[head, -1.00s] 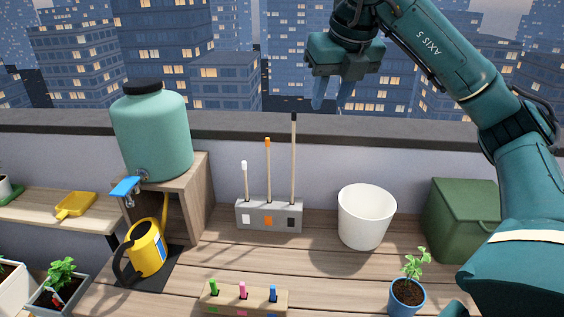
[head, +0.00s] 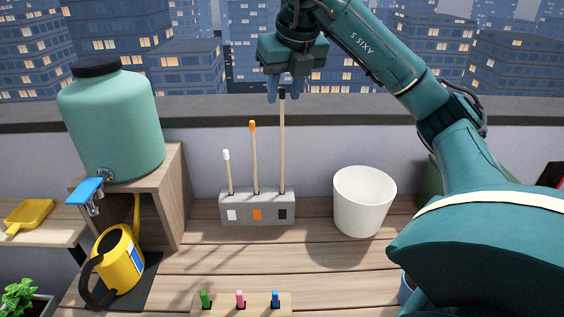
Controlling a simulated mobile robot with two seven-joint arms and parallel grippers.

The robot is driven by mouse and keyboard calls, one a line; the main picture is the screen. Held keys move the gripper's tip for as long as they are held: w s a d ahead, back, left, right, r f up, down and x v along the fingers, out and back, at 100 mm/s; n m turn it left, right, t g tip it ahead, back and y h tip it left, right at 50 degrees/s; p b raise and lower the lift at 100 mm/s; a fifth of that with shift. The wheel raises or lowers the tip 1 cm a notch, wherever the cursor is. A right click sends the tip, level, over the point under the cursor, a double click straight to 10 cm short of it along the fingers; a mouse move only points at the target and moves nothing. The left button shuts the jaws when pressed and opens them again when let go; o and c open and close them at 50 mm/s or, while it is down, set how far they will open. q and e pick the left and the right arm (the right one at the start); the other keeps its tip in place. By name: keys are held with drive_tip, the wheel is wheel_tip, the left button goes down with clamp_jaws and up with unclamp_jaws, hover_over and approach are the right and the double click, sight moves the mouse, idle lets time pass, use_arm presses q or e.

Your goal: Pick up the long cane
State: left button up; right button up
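The long cane (head: 282,145) is a pale stick with a black tip. It stands upright in the black-marked right slot of a grey block (head: 245,216). A medium cane with an orange tip (head: 254,160) and a short cane with a white tip (head: 228,174) stand to its left in the same block. My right gripper (head: 285,94) points down at the top of the long cane. Its blue fingers are apart, with the black tip showing between them; I cannot tell whether they touch it. My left gripper is not in view.
A white pot (head: 364,203) stands right of the block. A green tank (head: 112,122) on a wooden stand (head: 173,190) and a yellow watering can (head: 118,260) are left. A wooden holder with coloured pegs (head: 260,303) is in front. Bare planks lie between.

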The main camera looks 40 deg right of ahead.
sight(283, 104)
drive_tip(key=x, duration=0.5)
drive_tip(key=shift+d+f, duration=0.1)
drive_tip(key=shift+d, duration=0.05)
drive_tip(key=shift+c, duration=0.2)
clamp_jaws()
